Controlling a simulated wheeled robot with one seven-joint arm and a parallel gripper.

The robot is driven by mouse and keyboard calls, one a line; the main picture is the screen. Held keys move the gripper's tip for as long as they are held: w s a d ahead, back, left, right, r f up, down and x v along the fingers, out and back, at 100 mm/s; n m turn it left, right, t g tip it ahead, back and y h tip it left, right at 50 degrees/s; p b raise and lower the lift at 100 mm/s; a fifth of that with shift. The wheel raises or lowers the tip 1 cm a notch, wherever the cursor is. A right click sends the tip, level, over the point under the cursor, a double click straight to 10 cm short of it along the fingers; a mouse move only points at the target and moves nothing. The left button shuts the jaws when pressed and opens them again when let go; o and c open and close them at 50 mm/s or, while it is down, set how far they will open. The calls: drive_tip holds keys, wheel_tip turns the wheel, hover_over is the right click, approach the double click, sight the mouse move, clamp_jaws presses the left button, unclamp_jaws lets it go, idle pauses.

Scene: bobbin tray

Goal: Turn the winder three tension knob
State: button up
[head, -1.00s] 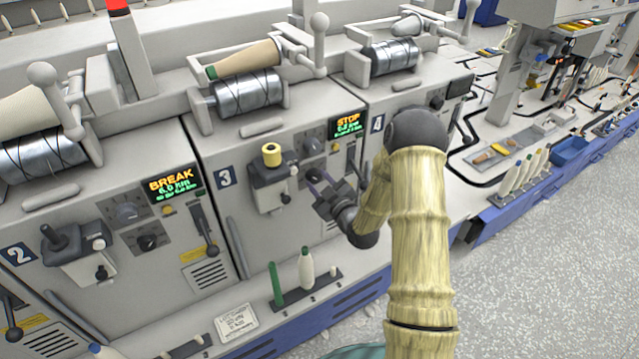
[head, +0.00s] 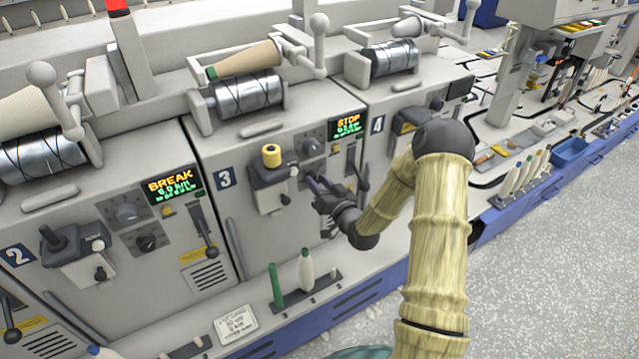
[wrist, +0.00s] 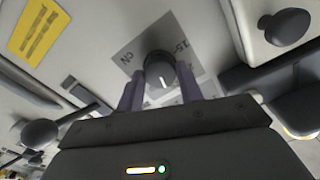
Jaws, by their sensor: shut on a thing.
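Winder three (head: 205,140) carries the number 3 plate and a small display reading STOP. Its front panel has an upper round knob (head: 312,146) and a lower knob that my gripper hides in the head view. In the wrist view a dark round knob (wrist: 160,72) with a white pointer line sits on a grey printed plate (wrist: 130,52). My gripper (head: 315,182) is at the lower knob, its purple-grey fingers (wrist: 160,92) on either side of it and shut on it. I cannot read a tension label on the plate.
A yellow-topped yarn unit (head: 271,157) juts out left of my gripper. A dark lever (head: 364,178) stands close on the right. Below, a green bobbin (head: 275,285) and a white bobbin (head: 306,268) stand on a ledge. The grey floor (head: 560,280) at right is clear.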

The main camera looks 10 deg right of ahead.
drive_tip(key=m, duration=0.4)
drive_tip(key=shift+m+p, duration=0.3)
drive_tip(key=shift+p, duration=0.1)
drive_tip(key=shift+f+m+p, duration=0.1)
drive_tip(key=shift+m+p, duration=0.2)
drive_tip(key=shift+m, duration=1.2)
drive_tip(key=o, duration=1)
drive_tip(key=shift+s, duration=0.1)
drive_tip(key=v, duration=1.7)
drive_tip(key=shift+s, duration=0.1)
